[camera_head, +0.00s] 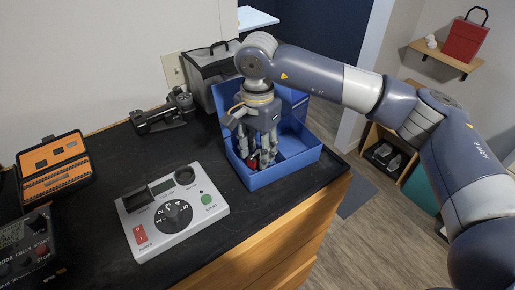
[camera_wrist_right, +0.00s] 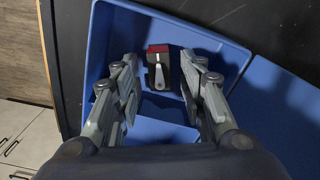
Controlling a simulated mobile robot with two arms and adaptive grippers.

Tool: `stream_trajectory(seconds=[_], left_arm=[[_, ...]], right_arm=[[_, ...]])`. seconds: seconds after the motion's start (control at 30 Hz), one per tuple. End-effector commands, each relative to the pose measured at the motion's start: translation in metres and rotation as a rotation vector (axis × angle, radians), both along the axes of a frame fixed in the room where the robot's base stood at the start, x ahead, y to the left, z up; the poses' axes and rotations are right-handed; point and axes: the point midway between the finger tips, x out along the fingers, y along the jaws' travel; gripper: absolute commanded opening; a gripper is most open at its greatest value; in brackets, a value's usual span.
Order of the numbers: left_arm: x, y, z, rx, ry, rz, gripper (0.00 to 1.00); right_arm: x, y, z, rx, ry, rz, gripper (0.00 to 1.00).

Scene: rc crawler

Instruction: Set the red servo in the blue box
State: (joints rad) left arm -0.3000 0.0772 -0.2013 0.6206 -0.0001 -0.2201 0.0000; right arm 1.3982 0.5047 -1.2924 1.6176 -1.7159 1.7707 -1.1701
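The blue box (camera_head: 288,172) stands open at the right end of the black worktop, its lid raised at the back. My right gripper (camera_head: 257,152) points down into it. The red servo (camera_head: 253,163) shows low between the fingers. In the right wrist view the servo (camera_wrist_right: 158,66), red with a dark body and a pale arm, is inside the box walls (camera_wrist_right: 97,42). The right gripper's fingers (camera_wrist_right: 158,82) are spread on either side of it, with a clear gap on the left; the right finger is close to it. My left gripper is not in view.
A white and grey control panel (camera_head: 172,212) lies left of the box. A grey bag (camera_head: 209,72) and a dark metal device (camera_head: 161,113) stand behind. An orange case (camera_head: 54,166) and a dark charger (camera_head: 27,245) are at the far left. The worktop's edge runs close in front of the box.

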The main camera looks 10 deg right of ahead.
Motion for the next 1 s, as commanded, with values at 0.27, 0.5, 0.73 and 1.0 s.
stream_trajectory(seconds=[0.27,0.5,0.73,1.0], left_arm=[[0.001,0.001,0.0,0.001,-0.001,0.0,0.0],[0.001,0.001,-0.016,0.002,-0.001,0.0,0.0],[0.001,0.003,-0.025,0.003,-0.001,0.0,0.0],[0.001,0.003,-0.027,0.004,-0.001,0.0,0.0]], right_arm=[[0.001,0.001,0.009,0.002,-0.004,0.0,0.38],[0.001,0.001,0.059,0.001,-0.007,0.0,0.38],[0.001,0.001,0.104,0.0,-0.004,0.001,0.38],[0.0,0.0,0.123,0.001,0.001,0.001,0.38]])
